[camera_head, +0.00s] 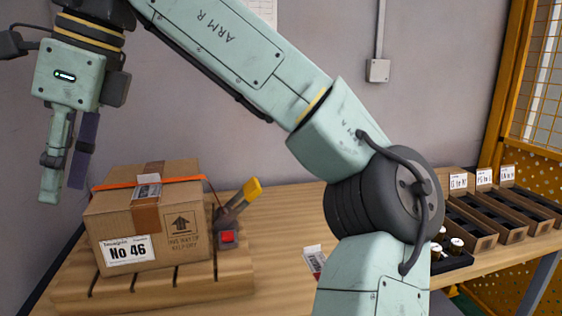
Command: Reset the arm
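My arm (225,50) is raised across the view. It rises from the lower right, bends at a large dark joint and reaches to the upper left. My gripper (63,188) hangs at the left, pointing down, above and to the left of a cardboard box (105,218). Its two fingers, one pale green and one dark, stand apart with wall visible between them. I see nothing held between them. The gripper appears clear of the box, though its depth is hard to judge.
The box, labelled No 46, sits on a slotted wooden base (150,290) with a yellow-handled lever (238,203) and red button (227,237) beside it. Partly filled trays (470,228) stand on the right of the wooden table (285,215). A yellow mesh frame (505,90) borders the right.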

